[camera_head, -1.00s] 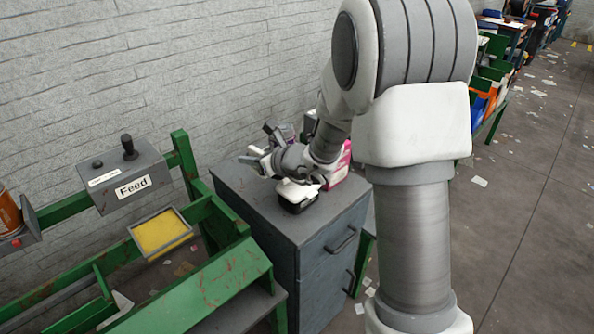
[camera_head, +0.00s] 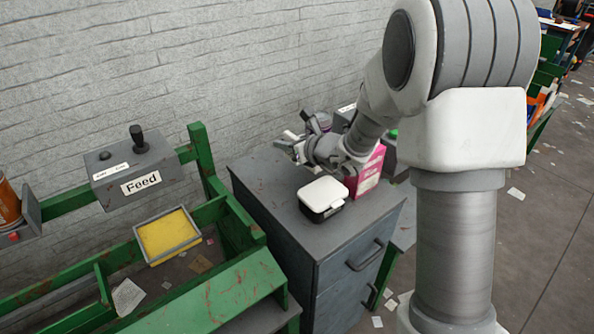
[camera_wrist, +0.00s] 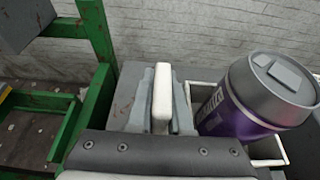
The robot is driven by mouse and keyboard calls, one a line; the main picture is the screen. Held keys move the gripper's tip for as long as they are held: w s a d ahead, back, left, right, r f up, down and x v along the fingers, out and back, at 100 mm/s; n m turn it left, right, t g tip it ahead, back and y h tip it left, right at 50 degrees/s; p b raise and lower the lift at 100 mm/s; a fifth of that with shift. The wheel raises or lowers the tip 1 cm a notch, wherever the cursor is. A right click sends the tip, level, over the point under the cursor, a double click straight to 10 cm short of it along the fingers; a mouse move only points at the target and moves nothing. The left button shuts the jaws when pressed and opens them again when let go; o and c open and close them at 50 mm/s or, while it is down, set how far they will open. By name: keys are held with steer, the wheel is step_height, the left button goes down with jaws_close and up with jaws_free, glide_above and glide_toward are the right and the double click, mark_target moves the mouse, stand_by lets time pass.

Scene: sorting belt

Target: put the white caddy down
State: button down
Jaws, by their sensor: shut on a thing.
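My gripper (camera_wrist: 163,100) is shut on the upright white handle (camera_wrist: 163,88) of the white caddy (camera_wrist: 282,148) in the wrist view, with a grey finger on each side. A purple tumbler with a grey lid (camera_wrist: 258,98) leans in the caddy's right compartment. The left part of the caddy is hidden behind my gripper. In the head view my gripper (camera_head: 297,147) is over the back of the grey cabinet (camera_head: 262,171), near the wall. There the caddy is mostly hidden, and I cannot tell whether its base touches the cabinet top.
A black box with a white lid (camera_head: 323,195) sits at the cabinet's front, and a pink box (camera_head: 367,173) stands to its right. A green frame with a Feed control box (camera_head: 130,172) and a yellow-bottomed tray (camera_head: 168,235) is to the left. The cabinet's left-front top is clear.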

steer(key=shift+f+b, duration=0.65)
steer(key=shift+f, duration=2.55)
steer(key=shift+f+b, duration=0.2)
steer(key=shift+b, duration=0.1)
steer(key=c, duration=0.8)
jaws_free()
steer(key=shift+c, duration=0.2)
steer(key=shift+r, duration=0.1)
